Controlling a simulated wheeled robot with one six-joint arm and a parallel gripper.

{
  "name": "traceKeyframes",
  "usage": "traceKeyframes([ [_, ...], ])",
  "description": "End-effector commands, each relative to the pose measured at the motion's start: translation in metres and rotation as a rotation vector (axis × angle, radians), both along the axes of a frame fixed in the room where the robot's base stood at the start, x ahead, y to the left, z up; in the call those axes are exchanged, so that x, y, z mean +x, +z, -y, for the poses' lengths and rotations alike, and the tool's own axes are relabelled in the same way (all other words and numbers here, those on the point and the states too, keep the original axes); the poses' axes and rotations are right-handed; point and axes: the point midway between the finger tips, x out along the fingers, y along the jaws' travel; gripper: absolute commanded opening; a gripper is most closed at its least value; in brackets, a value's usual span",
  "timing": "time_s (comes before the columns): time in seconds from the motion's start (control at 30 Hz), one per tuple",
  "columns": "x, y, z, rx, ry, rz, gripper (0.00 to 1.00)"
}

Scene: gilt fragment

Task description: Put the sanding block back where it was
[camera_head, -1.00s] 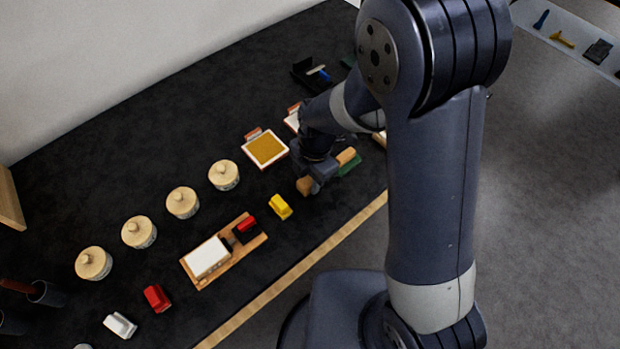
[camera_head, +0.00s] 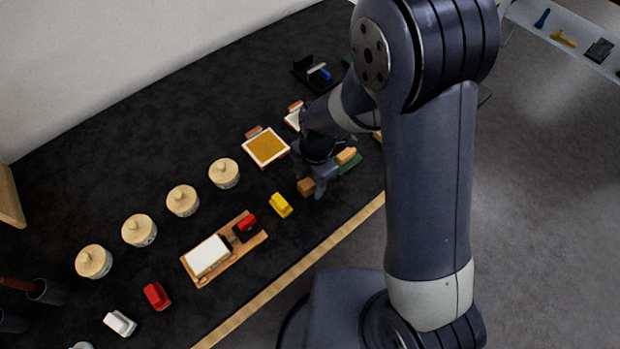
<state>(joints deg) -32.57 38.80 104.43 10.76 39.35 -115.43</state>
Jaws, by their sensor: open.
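My gripper (camera_head: 322,178) is low over the dark worktop, right of the yellow block, and open. A tan wooden block (camera_head: 306,187) shows at its lower left and another tan piece (camera_head: 346,155) at its upper right, next to a green piece (camera_head: 352,164). The gripper hides what lies between them, so I cannot tell if the tan parts are one object or two. Which of the blocks is the sanding block is not clear from this view. A yellow block (camera_head: 280,205) sits apart on the worktop to the left of my gripper.
A wooden tray (camera_head: 232,265) holds a white block (camera_head: 207,256) and a red-and-black one (camera_head: 245,228). Several lidded round jars (camera_head: 182,201) stand in a row behind. A red block (camera_head: 156,296), a white block (camera_head: 120,323) and an ochre-topped square pad (camera_head: 265,147) stand around. The worktop's tan front edge (camera_head: 290,274) is near.

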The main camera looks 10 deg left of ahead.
Motion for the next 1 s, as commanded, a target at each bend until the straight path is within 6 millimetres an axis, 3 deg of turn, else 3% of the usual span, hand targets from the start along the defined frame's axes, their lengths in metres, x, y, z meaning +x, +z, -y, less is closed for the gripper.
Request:
traceKeyframes([
  [0.27,0.002,0.013,0.000,0.002,0.000,0.002,0.52],
  [0.7,0.009,0.095,0.007,0.002,-0.002,0.005,0.52],
  [1.0,0.011,0.121,0.010,0.000,-0.001,0.000,0.52],
])
